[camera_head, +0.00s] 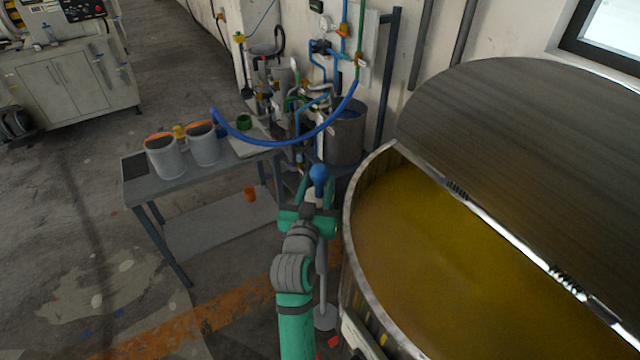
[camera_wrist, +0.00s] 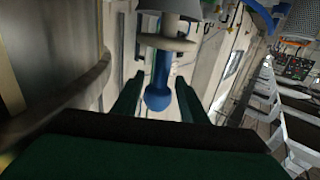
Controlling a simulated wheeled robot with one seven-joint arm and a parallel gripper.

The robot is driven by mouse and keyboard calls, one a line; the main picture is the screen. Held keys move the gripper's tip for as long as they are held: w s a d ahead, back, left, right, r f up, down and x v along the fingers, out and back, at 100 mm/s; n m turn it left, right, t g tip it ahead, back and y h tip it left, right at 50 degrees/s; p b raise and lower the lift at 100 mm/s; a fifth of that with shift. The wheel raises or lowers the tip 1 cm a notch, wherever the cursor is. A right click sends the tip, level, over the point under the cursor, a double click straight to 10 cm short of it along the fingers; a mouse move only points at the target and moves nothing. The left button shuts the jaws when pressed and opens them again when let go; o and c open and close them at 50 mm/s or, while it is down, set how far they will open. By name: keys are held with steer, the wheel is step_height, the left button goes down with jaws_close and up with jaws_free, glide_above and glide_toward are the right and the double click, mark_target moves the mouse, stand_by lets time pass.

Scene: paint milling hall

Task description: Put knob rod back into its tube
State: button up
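The knob rod shows as a blue round knob (camera_head: 319,174) at the tip of my gripper (camera_head: 317,188) in the head view. In the wrist view the blue knob (camera_wrist: 158,100) and its blue neck lie between the two fingers of my gripper (camera_wrist: 157,84), with a narrow gap on each side. The fingers look open. Beyond the neck is a pale disc-shaped collar (camera_wrist: 166,43). A grey post (camera_head: 322,262) with a round foot shows beside my arm; whether it joins the knob is hidden. I cannot clearly identify the tube.
A large open vat (camera_head: 349,235) of yellow-brown liquid stands close on the right, its lid (camera_head: 520,130) half open. A grey table (camera_head: 185,183) with two white buckets (camera_head: 165,160) is at the left. A blue hose (camera_head: 270,143) hangs behind my gripper. Floor at lower left is clear.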

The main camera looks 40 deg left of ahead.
steer(key=shift+d, duration=0.1)
stand_by(0.3)
steer(key=shift+r, duration=0.6)
step_height(320, 180, up, 29)
stand_by(0.5)
